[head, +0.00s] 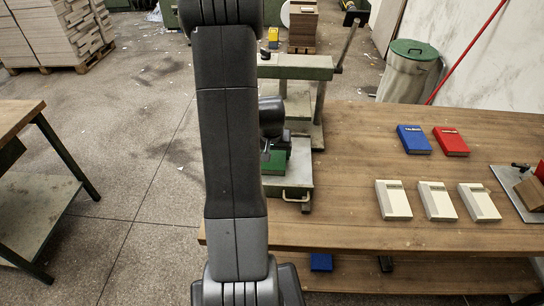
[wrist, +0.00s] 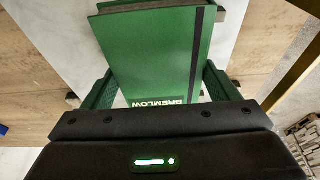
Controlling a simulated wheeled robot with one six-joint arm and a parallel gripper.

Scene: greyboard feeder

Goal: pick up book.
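A green book (wrist: 160,50) with a black strap and the label BREMLOW fills the middle of the wrist view. My gripper (wrist: 160,78) has one green finger on each side of the book in the wrist view. The fingertips appear close to its side edges. Whether they press on it cannot be told. In the head view my gripper (head: 281,142) is just above the book, its fingers hard to make out.
The wooden table (head: 360,150) holds a blue book (head: 414,140), a red book (head: 451,142) and three white ones (head: 437,201). A board with a small device (head: 522,187) sits at its right edge. The feeder frame (head: 296,68) stands close behind my gripper. Another bench (head: 40,170) is at left.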

